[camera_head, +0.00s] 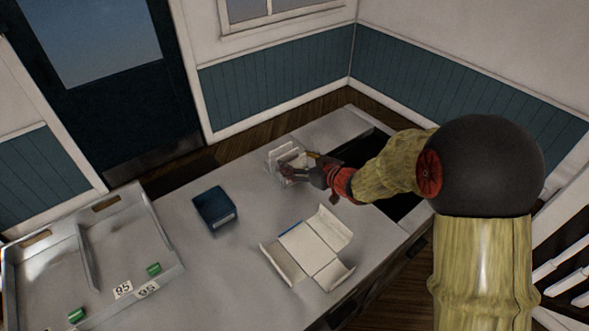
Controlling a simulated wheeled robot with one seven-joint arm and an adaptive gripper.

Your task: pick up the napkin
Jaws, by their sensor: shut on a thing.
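My gripper (294,174) is at the white upright holder (281,150) near the back of the grey counter, reaching in from the right. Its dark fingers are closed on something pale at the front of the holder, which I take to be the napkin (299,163). The fingers hide much of it, and its outline is too small to make out. I cannot tell whether it is clear of the holder.
A dark blue box (214,207) stands left of the gripper on the counter (245,255). An opened white carton (310,250) lies in front. A grey divided tray (130,235) with green cylinders is at left. A dark recess (404,205) lies beneath my arm.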

